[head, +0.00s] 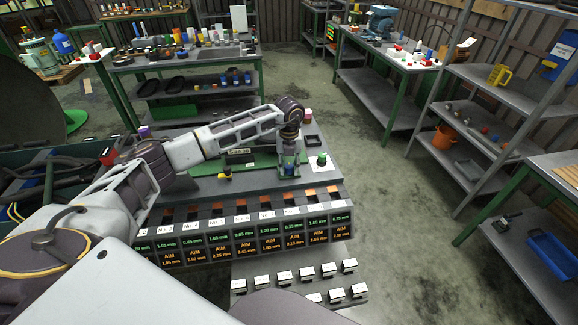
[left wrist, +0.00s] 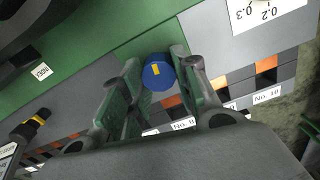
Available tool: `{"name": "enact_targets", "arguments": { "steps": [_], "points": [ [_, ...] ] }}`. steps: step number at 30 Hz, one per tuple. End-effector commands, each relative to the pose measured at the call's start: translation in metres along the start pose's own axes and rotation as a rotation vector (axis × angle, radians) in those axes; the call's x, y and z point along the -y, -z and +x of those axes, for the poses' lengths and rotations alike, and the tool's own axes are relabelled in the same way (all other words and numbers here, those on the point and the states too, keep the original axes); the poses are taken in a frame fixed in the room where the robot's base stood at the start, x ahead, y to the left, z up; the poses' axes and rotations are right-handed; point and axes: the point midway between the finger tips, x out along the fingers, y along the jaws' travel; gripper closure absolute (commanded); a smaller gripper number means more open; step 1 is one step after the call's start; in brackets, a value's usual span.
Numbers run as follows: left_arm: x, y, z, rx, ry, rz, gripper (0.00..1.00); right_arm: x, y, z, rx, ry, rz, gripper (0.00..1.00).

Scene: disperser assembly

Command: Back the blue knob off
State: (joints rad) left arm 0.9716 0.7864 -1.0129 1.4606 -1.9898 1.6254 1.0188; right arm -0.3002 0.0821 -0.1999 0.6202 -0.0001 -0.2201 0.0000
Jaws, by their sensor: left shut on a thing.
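The blue knob (left wrist: 158,72) is a short round cap with a yellow mark on its face, seen between the fingers in the left wrist view. My left gripper (left wrist: 157,80) is shut on it, with one green-padded finger on each side. In the head view my left gripper (head: 290,172) points down at the right part of the green device (head: 245,162) on the bench and mostly hides the knob. My right gripper is not in view.
A row of display boxes (head: 250,236) with numbers lines the bench front. A small black and yellow part (head: 225,172) stands left of the gripper, and a green piece (head: 322,159) stands to its right. Shelves (head: 480,125) stand farther right, across open floor.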

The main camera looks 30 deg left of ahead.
Motion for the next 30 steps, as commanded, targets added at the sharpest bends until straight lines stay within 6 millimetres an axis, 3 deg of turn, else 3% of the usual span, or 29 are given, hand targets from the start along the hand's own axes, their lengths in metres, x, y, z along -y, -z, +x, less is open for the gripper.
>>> {"name": "enact_targets", "arguments": {
  "steps": [5,6,10,23,30],
  "points": [
    [0.0,-0.002,-0.002,0.005,0.002,0.0,0.94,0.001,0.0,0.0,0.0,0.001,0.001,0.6],
    [0.0,-0.002,-0.002,0.005,0.002,0.0,0.66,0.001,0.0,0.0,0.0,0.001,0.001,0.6],
    [0.0,-0.001,-0.002,0.004,0.002,0.0,0.49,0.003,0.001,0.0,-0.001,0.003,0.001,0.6],
    [0.0,-0.001,-0.003,0.002,0.001,0.002,0.48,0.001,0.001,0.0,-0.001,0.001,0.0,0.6],
    [0.0,-0.001,-0.02,0.003,0.001,0.002,0.48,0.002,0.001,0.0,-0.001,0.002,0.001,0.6]
  ]
}}
